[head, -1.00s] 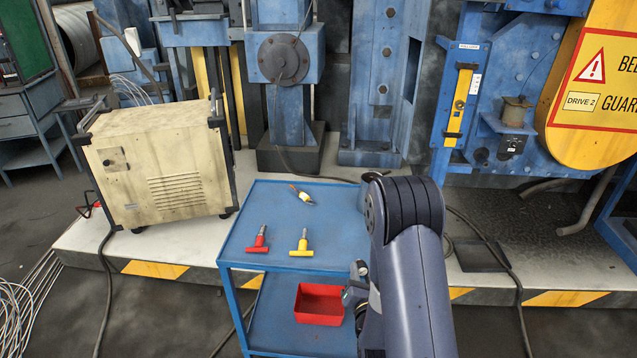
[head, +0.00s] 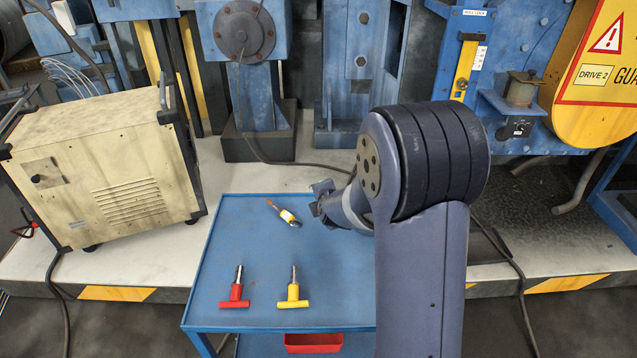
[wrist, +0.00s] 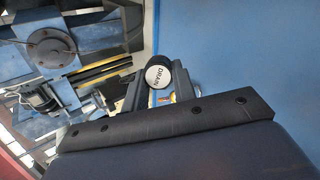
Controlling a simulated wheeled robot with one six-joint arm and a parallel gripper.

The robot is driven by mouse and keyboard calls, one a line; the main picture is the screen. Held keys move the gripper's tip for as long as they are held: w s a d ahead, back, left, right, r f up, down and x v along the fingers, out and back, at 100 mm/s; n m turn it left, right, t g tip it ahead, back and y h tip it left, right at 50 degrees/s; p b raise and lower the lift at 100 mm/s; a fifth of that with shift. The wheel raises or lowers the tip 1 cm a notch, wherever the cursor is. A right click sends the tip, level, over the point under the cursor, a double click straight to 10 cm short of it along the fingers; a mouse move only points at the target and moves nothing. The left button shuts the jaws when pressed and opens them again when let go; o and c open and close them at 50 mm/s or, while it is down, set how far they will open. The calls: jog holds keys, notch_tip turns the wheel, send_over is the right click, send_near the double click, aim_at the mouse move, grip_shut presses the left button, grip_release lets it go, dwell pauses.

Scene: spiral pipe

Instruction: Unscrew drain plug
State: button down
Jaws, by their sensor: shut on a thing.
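My gripper (head: 320,205) is at the end of my arm, above the right part of the blue trolley top in the head view. In the wrist view my gripper (wrist: 155,90) is shut on a round black-rimmed piece with a white face marked DRAIN, the drain plug (wrist: 159,77). The marked face points toward the wrist camera. The rest of the plug is mostly hidden between the dark jaws. I cannot make out the plug in the head view, and no drain opening is clear.
A red bin (head: 314,343) sits lower. A cream cabinet (head: 105,175) stands left; blue machinery stands behind.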

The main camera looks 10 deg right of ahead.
jog(key=shift+w+a+r, duration=0.1)
jog(key=shift+w, duration=0.2)
notch_tip(320, 180, down, 6)
jog(key=b, duration=0.7)
jog(key=shift+f+b, duration=0.2)
jog(key=shift+b, duration=0.15)
